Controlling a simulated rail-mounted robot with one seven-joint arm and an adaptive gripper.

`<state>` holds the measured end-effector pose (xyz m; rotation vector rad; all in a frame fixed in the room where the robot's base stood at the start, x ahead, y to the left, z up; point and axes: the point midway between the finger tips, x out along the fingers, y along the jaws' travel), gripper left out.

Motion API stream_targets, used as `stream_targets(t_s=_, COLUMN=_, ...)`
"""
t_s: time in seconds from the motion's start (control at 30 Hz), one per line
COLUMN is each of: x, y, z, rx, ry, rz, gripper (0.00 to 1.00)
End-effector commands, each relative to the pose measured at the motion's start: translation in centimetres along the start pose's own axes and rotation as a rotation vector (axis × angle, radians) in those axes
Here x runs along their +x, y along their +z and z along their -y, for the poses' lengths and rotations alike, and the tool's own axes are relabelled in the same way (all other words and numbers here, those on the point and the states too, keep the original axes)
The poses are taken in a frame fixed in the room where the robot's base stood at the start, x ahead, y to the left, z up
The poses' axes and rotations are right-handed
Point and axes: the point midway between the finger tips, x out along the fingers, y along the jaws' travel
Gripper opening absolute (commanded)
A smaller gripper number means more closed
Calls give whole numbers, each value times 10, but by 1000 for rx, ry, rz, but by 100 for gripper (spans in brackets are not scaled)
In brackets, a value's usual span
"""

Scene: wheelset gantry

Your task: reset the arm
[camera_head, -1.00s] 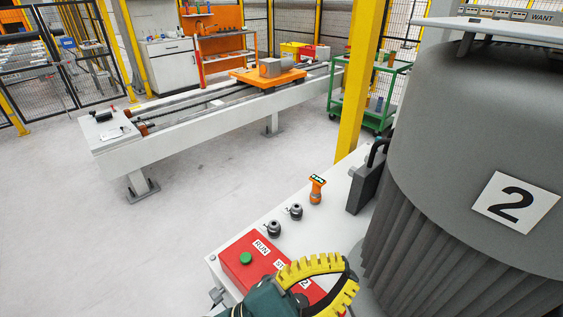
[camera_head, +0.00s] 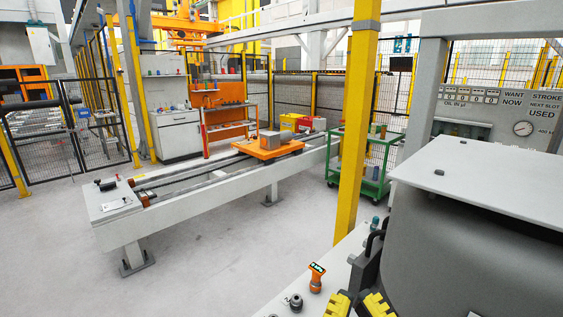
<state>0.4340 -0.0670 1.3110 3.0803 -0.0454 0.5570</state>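The yellow fingers of my gripper (camera_head: 358,304) show at the bottom edge, right of the orange handheld device. Only their ends are in view, with a narrow gap between them; the rest of the gripper is below the picture. I see no object held in the visible part. The orange handheld device (camera_head: 316,278) with a small dark screen stands upright on the white bench top (camera_head: 282,293). A dark round knob (camera_head: 296,302) is beside it on the left.
A large grey machine housing (camera_head: 470,225) stands close at right. A yellow post (camera_head: 357,130) rises behind the bench. A white rail table (camera_head: 200,200) carries an orange carriage (camera_head: 268,150). A green cart (camera_head: 362,182) stands behind the post. Open floor lies at lower left.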

Motion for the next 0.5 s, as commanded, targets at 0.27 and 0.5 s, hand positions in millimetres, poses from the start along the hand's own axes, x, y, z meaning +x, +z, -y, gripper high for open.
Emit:
stream_targets(t_s=0.27, x=45, y=-121, z=0, rx=8, ry=-3, rz=-3, gripper=0)
stream_targets(t_s=0.5, x=82, y=-219, z=-1, rx=13, ry=-3, rz=-3, gripper=0)
